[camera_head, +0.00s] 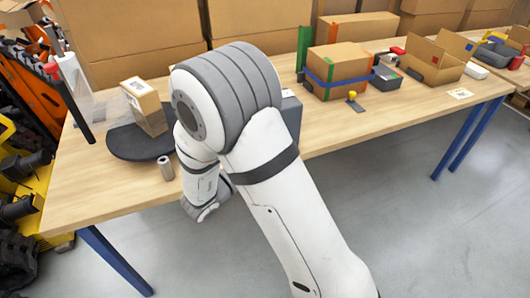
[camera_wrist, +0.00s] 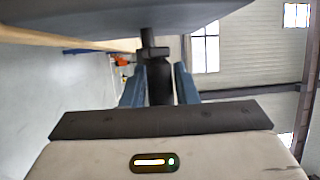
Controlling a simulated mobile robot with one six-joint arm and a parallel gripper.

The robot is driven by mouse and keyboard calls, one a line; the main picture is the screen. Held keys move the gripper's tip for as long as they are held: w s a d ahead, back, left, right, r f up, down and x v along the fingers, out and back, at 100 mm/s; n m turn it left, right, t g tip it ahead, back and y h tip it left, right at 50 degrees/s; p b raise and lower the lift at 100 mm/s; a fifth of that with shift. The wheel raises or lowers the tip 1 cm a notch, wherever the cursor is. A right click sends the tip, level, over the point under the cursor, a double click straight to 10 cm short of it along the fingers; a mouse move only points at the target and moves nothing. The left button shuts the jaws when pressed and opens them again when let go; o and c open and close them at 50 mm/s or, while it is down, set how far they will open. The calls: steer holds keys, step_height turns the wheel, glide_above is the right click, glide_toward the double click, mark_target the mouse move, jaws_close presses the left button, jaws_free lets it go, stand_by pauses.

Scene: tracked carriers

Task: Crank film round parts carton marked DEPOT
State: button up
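A small brown carton (camera_head: 145,107) with a white label stands on a dark round turntable (camera_head: 128,144) at the table's left; the label is too small to read. A pale, partly see-through film roll (camera_head: 76,86) stands on a post left of it. No film shows clearly around the carton.
A grey box (camera_head: 291,112) is partly hidden by my arm. A blue-banded carton (camera_head: 336,70) and an open carton (camera_head: 436,58) stand farther right. The wooden table (camera_head: 400,110) has clear front space there.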

steer(key=o, duration=0.4)
steer(key=shift+b+v, duration=0.5)
steer(key=shift+v, duration=3.4)
